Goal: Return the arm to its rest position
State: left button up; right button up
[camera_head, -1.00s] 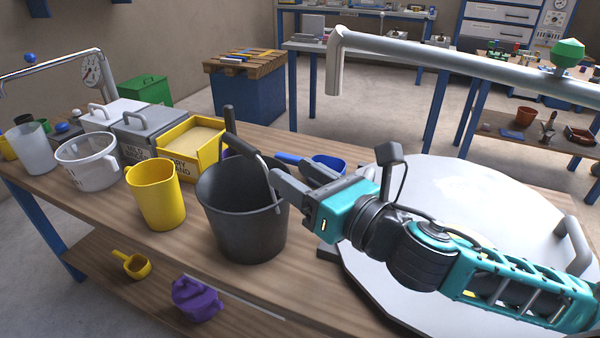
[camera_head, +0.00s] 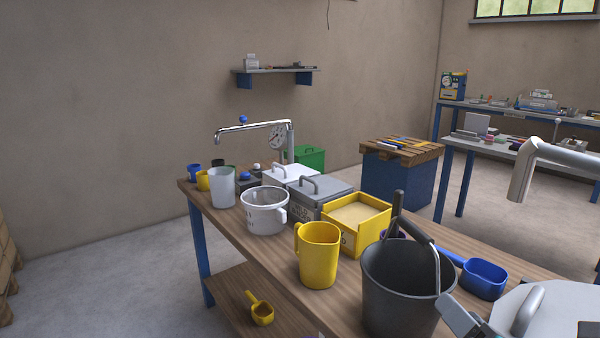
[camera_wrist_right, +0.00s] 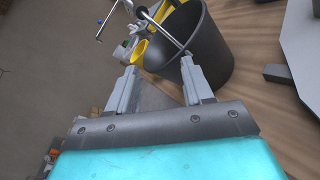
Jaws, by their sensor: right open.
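My right gripper (camera_wrist_right: 158,70) is open in the right wrist view, with nothing held between its two grey fingers. The black bucket (camera_wrist_right: 213,58) is just beyond the fingers there, with its metal handle standing up. In the head view only a grey part of the right gripper (camera_head: 459,318) shows at the lower right edge, beside the bucket (camera_head: 405,290). The rest of my right arm is out of that view. My left gripper is in neither view.

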jog(key=s+d+f+m+g+h, duration=0.1)
jog(key=s+f+m+g+h, duration=0.15)
jog(key=f+m, duration=0.45)
jog(key=s+d+f+m+g+h, duration=0.1)
jog(key=s+f+m+g, duration=0.4)
jog(key=m, duration=0.5)
jog(key=s+a+f+m+g+y, duration=0.2)
jog(key=s+a+f+m+g, duration=0.25)
jog(key=s+f+m, duration=0.55)
pick_arm(q)
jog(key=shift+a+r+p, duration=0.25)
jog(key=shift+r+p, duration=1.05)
jog(key=shift+p, duration=0.6)
pick_arm(e)
jog(key=w+a+f+t+y, duration=0.1)
jog(key=w+f+t, duration=0.2)
jog(key=w+t, duration=0.3)
jog(key=shift+w+a+f+y, duration=0.15)
jog(key=shift+w+a+y, duration=0.25)
jog(key=shift+w, duration=0.65)
